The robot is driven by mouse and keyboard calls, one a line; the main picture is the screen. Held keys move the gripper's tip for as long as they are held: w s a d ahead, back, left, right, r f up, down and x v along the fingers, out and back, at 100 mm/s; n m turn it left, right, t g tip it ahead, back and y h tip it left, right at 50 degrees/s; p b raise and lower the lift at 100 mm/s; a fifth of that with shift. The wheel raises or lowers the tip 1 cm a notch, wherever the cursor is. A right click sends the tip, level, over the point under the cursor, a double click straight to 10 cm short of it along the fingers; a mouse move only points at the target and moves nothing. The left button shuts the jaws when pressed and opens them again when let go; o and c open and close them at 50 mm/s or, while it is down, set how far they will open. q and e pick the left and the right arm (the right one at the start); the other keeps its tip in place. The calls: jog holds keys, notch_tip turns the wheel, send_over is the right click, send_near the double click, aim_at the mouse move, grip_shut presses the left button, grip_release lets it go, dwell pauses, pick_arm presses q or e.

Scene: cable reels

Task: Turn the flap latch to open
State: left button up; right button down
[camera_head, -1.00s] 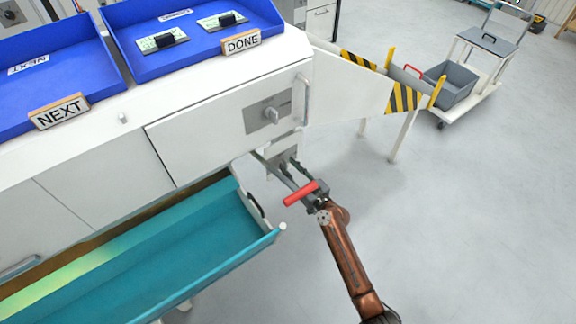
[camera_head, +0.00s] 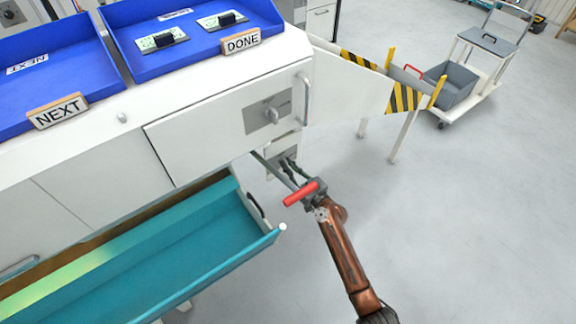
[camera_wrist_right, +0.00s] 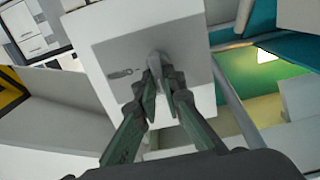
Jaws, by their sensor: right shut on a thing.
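The flap latch is a grey knob (camera_wrist_right: 157,63) on a pale square plate (camera_wrist_right: 113,55), which has a small key-like mark beside the knob. In the right wrist view my right gripper (camera_wrist_right: 164,80) has its two fingers closed around the knob. In the head view my right gripper (camera_head: 289,168) reaches up from below to a grey plate (camera_head: 280,152) under the cabinet's right corner; the knob there is mostly hidden by the fingers. My left gripper is not in view.
A teal tray (camera_head: 190,250) extends to the left. A similar grey knob (camera_head: 272,114) is on the white front panel above. A striped chute (camera_head: 365,85) stands right; floor below it is clear.

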jog(key=shift+m, duration=0.4)
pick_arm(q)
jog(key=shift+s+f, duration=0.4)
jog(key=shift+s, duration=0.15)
pick_arm(e)
jog(key=shift+w+d+f+m, duration=0.1)
jog(key=shift+d+f+m, duration=0.1)
jog(key=shift+m, duration=2.65)
jog(key=shift+w+d+f+m, duration=0.1)
jog(key=shift+f+m, duration=0.05)
jog(key=shift+m, duration=2.75)
jog(key=shift+w+d+f+m, duration=0.1)
jog(key=shift+d+f+m, duration=0.1)
jog(key=shift+m, duration=2.65)
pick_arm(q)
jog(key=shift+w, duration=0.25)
pick_arm(e)
jog(key=c, duration=2)
grip_release()
jog(key=shift+c, duration=0.2)
